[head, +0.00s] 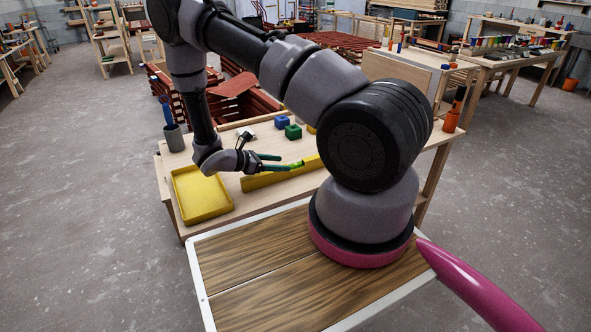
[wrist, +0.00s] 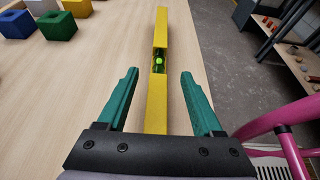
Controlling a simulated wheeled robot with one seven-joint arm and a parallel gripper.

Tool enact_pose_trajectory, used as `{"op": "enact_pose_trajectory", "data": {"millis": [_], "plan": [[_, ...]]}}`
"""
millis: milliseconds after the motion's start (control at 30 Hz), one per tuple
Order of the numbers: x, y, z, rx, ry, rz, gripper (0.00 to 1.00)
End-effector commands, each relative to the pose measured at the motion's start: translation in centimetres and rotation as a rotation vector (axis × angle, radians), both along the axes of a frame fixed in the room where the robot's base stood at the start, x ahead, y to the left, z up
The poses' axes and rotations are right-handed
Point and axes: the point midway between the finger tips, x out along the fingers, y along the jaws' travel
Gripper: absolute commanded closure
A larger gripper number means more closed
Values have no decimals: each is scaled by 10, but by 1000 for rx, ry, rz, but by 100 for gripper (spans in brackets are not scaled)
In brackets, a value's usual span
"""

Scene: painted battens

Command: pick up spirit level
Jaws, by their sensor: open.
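The spirit level is a long yellow bar with a green vial. In the wrist view the spirit level (wrist: 156,115) runs away from me between the two teal fingers of my gripper (wrist: 159,80). The fingers are open, with a gap on each side of the bar, and they do not appear to touch it. In the head view the spirit level (head: 262,179) stands on the workbench, and my gripper (head: 282,162) is at it, partly overlapping it. The near end of the level is hidden behind my gripper body in the wrist view.
A yellow tray (head: 203,211) lies on the workbench (head: 238,205) left of the level. Blue (head: 281,122) and green (head: 293,131) blocks stand behind it. A grey cup (head: 174,138) with tools stands at the back left. An orange cup (head: 451,119) stands at the right end.

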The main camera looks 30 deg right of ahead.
Motion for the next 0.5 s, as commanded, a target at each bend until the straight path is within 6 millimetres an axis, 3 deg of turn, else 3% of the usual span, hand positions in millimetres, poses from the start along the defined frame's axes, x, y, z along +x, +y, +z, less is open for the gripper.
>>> {"op": "enact_pose_trajectory", "data": {"millis": [200, 500], "plan": [[2, -32, -10, 0, 2, -2, 32], [3, -41, -13, 0, -1, -1, 32]]}}
